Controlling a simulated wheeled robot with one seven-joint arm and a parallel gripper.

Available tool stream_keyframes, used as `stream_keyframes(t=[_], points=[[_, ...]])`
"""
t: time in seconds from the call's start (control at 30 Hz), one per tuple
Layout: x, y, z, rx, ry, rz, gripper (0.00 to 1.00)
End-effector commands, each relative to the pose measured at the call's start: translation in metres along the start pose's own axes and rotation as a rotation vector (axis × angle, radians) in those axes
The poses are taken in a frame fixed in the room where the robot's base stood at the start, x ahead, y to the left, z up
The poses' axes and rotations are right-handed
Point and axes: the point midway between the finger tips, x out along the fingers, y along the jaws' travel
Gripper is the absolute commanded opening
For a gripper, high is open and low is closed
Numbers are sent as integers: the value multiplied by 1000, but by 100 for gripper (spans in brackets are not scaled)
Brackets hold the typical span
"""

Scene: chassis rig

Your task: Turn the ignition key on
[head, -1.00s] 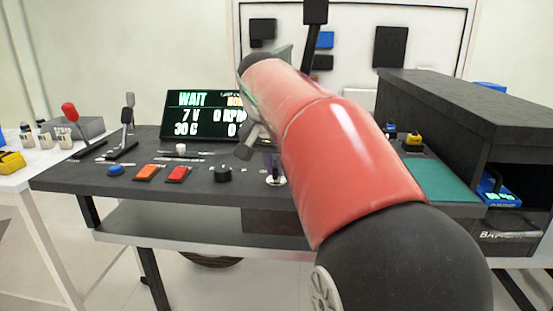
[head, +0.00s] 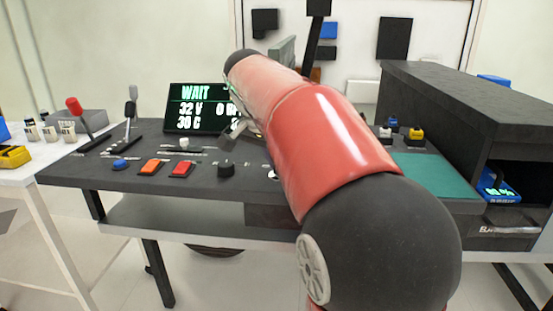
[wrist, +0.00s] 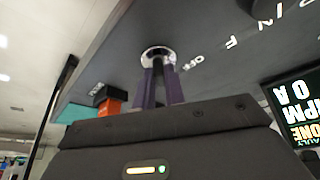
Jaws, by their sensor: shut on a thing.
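In the wrist view my gripper (wrist: 159,78) has its two purple fingers close together at the chrome ring of the ignition lock (wrist: 157,51). White lettering, including OFF, lies on the dark panel beside the ring. In the head view a small bit of the chrome lock (head: 272,173) shows at the edge of my red arm, which hides the fingers and key. The display (head: 195,108) reads WAIT, 32 V and 30 C; its right part is covered.
The dark console (head: 110,175) carries a black knob (head: 226,168), a red button (head: 182,168), an orange button (head: 151,167), a blue button (head: 119,164) and levers at the left. A dark box (head: 455,105) stands at the right beside a green mat (head: 435,172).

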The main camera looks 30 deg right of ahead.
Motion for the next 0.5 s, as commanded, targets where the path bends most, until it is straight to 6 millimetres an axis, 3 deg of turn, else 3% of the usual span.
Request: stream_keyframes(t=[0.13, 0.17, 0.3, 0.5], points=[[-1, 0, -1, 2, 2, -3, 0], [-1, 0, -1, 1, 2, -3, 13], [-1, 0, 0, 1, 1, -2, 31], [0, 0, 0, 0, 1, -1, 34]])
